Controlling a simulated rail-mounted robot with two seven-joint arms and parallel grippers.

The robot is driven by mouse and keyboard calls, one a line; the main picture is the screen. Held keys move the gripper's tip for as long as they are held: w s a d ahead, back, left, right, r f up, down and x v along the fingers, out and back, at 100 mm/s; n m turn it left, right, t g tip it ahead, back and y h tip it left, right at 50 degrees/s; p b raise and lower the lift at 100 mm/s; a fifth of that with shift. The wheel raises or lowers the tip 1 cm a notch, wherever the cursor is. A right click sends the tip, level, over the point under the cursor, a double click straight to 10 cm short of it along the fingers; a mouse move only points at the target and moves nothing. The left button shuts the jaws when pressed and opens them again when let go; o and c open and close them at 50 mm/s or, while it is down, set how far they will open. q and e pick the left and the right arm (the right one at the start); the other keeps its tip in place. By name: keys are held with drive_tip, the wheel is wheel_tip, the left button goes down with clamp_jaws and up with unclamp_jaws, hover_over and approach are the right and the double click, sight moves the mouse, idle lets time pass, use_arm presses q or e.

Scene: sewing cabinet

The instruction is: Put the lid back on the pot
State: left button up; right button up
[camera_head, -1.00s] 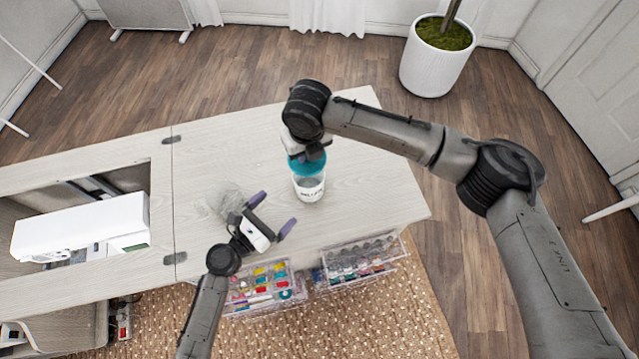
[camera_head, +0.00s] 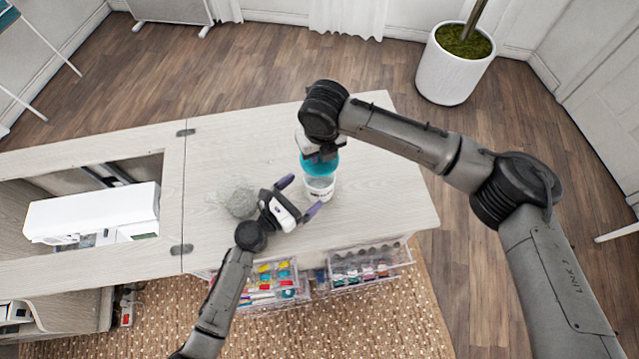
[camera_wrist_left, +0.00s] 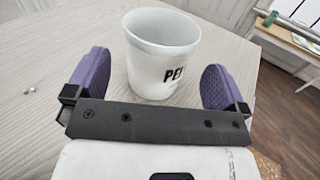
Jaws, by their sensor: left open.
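The pot is a white cup with dark lettering (camera_head: 320,188) standing upright on the cabinet top. In the left wrist view the pot (camera_wrist_left: 160,58) has an open rim and stands just beyond and between my purple fingertips. My left gripper (camera_head: 298,196) is open, its fingers pointing at the pot's left side without closing on it. The teal lid (camera_head: 320,166) is above the pot, beneath my right gripper (camera_head: 318,152). The right fingers are mostly hidden by the wrist, so I cannot see their grip. The lid partly covers the pot's rim in the head view.
A grey mesh-like ball (camera_head: 238,198) lies left of the pot, near my left gripper. A white sewing machine (camera_head: 92,212) sits in the cabinet's recess. Clear trays of colourful supplies (camera_head: 270,282) hang at the front edge. The right side of the cabinet top (camera_head: 395,190) is clear.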

sight(318, 180)
use_arm(q)
drive_tip(key=shift+x, duration=3.05)
drive_tip(key=c, duration=1)
drive_tip(key=shift+f, duration=0.1)
use_arm(e)
drive_tip(key=shift+f, duration=2.5)
drive_tip(key=shift+f, duration=0.9)
